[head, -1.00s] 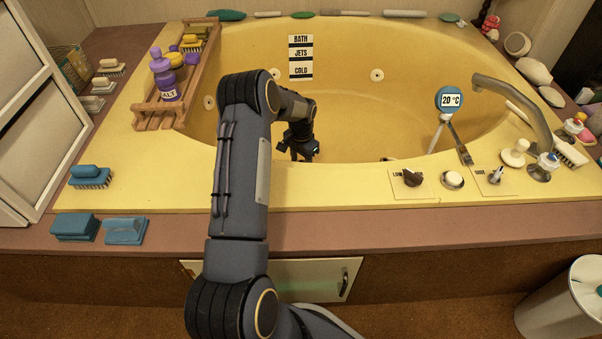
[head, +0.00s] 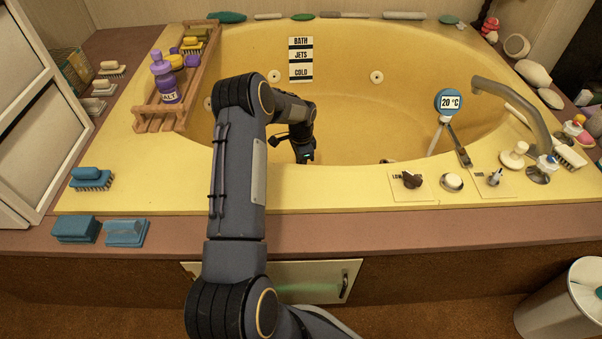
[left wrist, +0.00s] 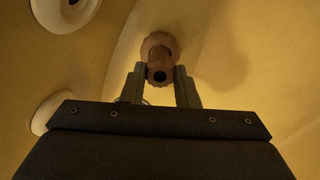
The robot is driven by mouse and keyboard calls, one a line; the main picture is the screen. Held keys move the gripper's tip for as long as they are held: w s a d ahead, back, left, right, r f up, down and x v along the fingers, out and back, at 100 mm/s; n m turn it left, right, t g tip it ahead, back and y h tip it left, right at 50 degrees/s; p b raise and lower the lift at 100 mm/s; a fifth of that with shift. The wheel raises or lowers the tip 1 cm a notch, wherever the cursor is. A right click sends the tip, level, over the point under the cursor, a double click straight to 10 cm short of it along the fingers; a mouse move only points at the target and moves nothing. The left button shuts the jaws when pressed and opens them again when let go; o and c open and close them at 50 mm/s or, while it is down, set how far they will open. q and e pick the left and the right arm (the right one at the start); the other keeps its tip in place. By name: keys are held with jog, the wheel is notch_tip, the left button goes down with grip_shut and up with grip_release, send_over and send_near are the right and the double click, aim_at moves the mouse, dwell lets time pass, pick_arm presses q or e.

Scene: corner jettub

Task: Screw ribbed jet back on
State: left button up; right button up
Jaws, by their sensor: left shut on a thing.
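A brown ribbed jet (left wrist: 160,46) with a scalloped rim and a dark central hole is between the fingers of my left gripper (left wrist: 160,88) in the left wrist view. The fingers are shut on its narrow part. In the head view my left gripper (head: 303,158) points down inside the yellow tub (head: 340,50), and the held jet is hidden there. White jet fittings show on the tub wall in the head view, one left of the sign (head: 274,76) and one right of it (head: 377,76). My right gripper is out of view.
A wooden rack (head: 160,120) with a purple salt bottle (head: 165,80) spans the tub's left rim. The tub's middle is open.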

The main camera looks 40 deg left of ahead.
pick_arm(q)
jog(key=o, duration=1.1)
jog(key=shift+r, duration=0.1)
